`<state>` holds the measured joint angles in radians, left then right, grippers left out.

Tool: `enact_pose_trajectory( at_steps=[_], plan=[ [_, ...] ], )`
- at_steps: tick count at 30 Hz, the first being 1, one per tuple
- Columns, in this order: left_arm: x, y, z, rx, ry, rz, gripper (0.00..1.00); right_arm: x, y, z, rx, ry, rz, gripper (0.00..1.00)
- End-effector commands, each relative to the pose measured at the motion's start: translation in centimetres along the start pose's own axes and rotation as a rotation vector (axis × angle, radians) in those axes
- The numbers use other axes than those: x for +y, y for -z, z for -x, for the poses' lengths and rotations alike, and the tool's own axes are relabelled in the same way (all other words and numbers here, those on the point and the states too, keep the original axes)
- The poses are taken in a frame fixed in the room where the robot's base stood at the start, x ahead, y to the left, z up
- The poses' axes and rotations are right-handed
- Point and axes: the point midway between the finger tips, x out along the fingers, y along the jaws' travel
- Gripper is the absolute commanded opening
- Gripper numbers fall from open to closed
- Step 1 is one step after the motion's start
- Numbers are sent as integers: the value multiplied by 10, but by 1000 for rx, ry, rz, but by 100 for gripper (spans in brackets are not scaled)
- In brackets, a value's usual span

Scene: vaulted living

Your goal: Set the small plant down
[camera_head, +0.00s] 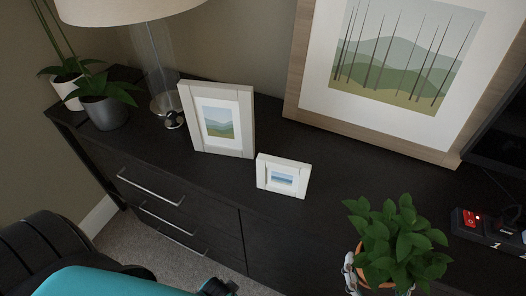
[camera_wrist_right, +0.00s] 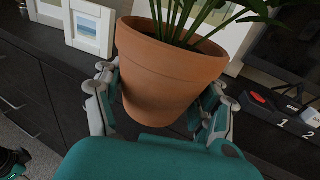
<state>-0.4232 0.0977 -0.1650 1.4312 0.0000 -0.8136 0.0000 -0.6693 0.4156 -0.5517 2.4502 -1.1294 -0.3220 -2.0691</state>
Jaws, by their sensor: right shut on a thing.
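The small plant has green leaves (camera_head: 398,240) and a terracotta pot (camera_wrist_right: 168,75). It is at the lower right of the head view, in front of the dark dresser top (camera_head: 330,160). My right gripper (camera_wrist_right: 165,95) is shut on the pot, one finger on each side, and the pot looks nearly upright. In the head view, leaves hide most of the pot and gripper. Part of my left arm shows at the lower left, with its gripper end (camera_head: 217,288) cut off by the frame.
A small white frame (camera_head: 283,176), a larger white frame (camera_head: 219,120) and a big landscape picture (camera_head: 390,70) stand on the dresser. A lamp (camera_head: 155,70) and potted plants (camera_head: 105,110) are at left. A dark box with a red part (camera_head: 475,225) lies at right.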

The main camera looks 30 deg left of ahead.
Motion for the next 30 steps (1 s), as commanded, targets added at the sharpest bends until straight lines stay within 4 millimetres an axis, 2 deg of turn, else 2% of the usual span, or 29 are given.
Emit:
enact_pose_trajectory(
  at_steps=[7,11,14,21,27,30],
  plan=[
    [0,5,3,4,1,1,100,4,1,0,-5,-14,1,19],
    [0,3,2,2,1,1,100,-1,1,-3,-6,-14,3,19],
    [0,-3,-3,-4,0,0,100,-16,1,-13,-8,-14,8,19],
    [1,-14,-12,-10,-1,-2,100,-69,5,-48,-8,-12,9,19],
    [1,-14,-13,-8,-1,-3,100,-109,9,-75,-7,-12,6,19],
    [1,-13,-13,-8,-1,-3,100,-122,11,-84,-5,-13,3,19]
  ],
)
